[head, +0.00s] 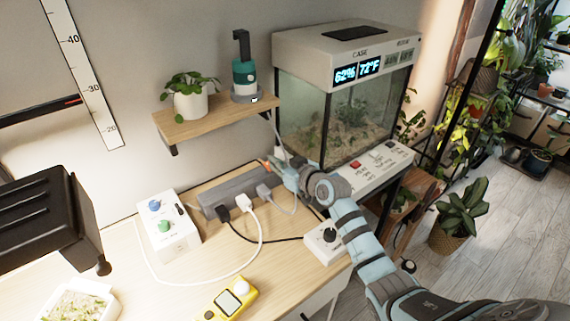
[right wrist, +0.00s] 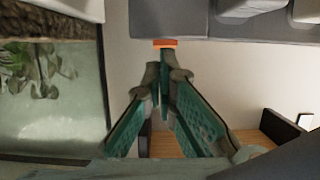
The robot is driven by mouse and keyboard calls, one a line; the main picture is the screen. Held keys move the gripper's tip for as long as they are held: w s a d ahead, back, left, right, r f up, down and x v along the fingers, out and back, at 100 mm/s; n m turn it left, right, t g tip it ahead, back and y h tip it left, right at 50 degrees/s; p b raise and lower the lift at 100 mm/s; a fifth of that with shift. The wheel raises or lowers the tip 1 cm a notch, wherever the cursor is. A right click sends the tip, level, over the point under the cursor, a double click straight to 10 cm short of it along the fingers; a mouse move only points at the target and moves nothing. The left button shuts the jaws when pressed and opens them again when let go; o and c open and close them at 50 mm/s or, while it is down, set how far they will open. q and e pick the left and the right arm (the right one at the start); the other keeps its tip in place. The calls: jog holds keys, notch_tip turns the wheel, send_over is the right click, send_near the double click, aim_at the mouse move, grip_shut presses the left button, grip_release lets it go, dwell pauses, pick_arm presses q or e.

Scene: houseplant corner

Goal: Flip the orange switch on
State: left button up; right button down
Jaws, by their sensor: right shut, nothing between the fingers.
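The grey power strip (head: 232,187) lies along the wall at the back of the wooden desk, with plugs in it. The orange switch (head: 266,165) shows as a small patch at its right end, partly hidden by my right gripper (head: 277,167). In the right wrist view the orange switch (right wrist: 165,43) sits on the edge of the grey strip (right wrist: 180,18). The right gripper (right wrist: 163,68) is shut and empty, its fingertips just below the switch in that view. I cannot tell whether they touch it or which way the switch is set. My left gripper is not in view.
A terrarium (head: 335,110) stands behind and right of my right gripper. A shelf (head: 205,122) with a plant hangs above the strip. A white box with knobs (head: 168,228), a white dial box (head: 327,243) and a yellow meter (head: 228,299) are on the desk. Cables cross the desk.

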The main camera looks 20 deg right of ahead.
notch_tip(320, 180, up, 5)
jog(key=p, duration=0.5)
jog(key=s+d, duration=0.2)
jog(key=s, duration=0.8)
jog(key=shift+s+p, duration=0.2)
jog(key=shift+p, duration=0.2)
jog(key=shift+d, duration=0.1)
